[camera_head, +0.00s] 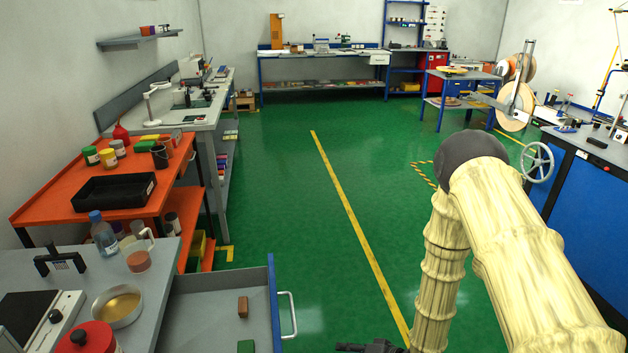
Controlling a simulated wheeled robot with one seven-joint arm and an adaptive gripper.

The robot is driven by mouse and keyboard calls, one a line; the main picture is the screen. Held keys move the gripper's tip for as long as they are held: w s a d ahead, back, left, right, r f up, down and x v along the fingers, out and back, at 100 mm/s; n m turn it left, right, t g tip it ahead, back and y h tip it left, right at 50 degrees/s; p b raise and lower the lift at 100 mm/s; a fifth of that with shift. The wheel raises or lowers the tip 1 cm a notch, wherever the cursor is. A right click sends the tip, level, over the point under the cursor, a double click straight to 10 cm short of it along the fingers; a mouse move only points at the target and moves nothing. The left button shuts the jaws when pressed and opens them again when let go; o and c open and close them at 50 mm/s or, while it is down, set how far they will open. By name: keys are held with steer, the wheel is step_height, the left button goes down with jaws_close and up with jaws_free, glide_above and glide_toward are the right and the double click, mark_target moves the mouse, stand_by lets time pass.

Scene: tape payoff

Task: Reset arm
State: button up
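My arm, with pale ribbed links and a dark round joint, is bent at the right of the head view. One link runs down to the bottom edge, where part of my gripper (375,346) shows as a dark shape. Its fingers are cut off by the frame, so I cannot see whether it is open or shut, or holds anything. It is to the right of the open drawer and apart from the drawer's handle (288,314).
An open grey drawer (205,308) at lower left holds a brown block (243,306) and a green block (246,346). An orange cart (60,205) stands behind it. A blue bench (585,190) with a handwheel (537,162) is at right. The green floor (290,200) between is clear.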

steer(key=s+d+f+g+h, duration=0.2)
steer(key=s+d+h, duration=0.1)
steer(key=s, duration=0.7)
steer(key=s+d+f+g+h, duration=0.2)
steer(key=s+d, duration=0.4)
steer(key=s, duration=0.4)
steer(key=s+d+f+n+g+h, duration=0.1)
steer(key=s+d+h, duration=0.3)
steer(key=s, duration=0.7)
steer(key=shift+d+f+g, duration=0.2)
steer(key=shift+f+g, duration=0.3)
steer(key=shift+f, duration=0.2)
